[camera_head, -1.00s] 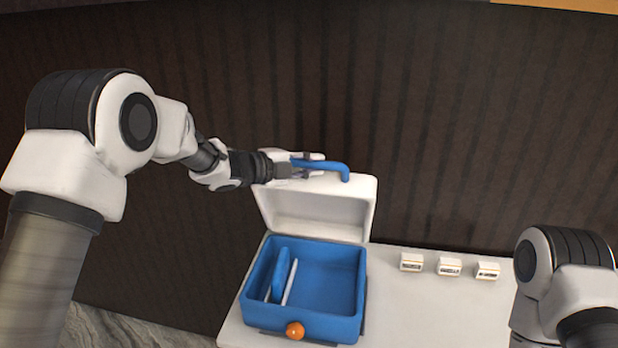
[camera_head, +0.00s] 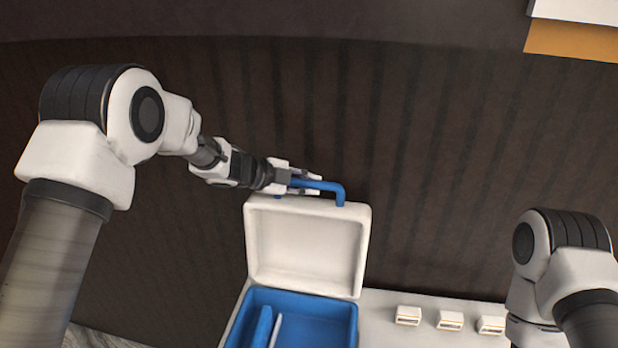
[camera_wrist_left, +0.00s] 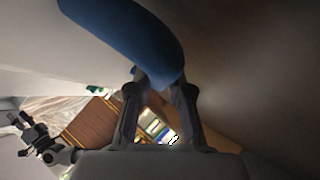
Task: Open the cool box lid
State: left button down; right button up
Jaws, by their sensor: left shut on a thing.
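The cool box has a blue body (camera_head: 312,308) and a white lid (camera_head: 305,248). The lid stands raised at the back, its inner face toward the head camera. A blue handle (camera_head: 335,187) sits at the lid's top edge. My left gripper (camera_head: 304,184) is shut on the handle; in the left wrist view the blue handle (camera_wrist_left: 130,30) lies between the fingers. Inside the box are a blue upright piece (camera_head: 263,328) and a thin white panel (camera_head: 276,330). The box's front is cut off by the frame. My right arm shows at the right, but its gripper is out of view.
Several small white boxes, one of them here (camera_head: 408,315), stand in a row on the white counter (camera_head: 380,322) to the right of the cool box. A dark ribbed panel (camera_head: 430,170) rises behind. A white and orange edge shows at top right.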

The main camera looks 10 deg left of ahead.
pick_arm(q)
jog(key=shift+s, duration=0.15)
jog(key=c, duration=1.1)
grip_release()
jog(key=shift+o, duration=0.2)
jog(key=shift+s+a+r, duration=0.1)
jog(key=shift+a+r, duration=0.1)
jog(key=shift+a, duration=0.1)
jog(key=v, duration=1.1)
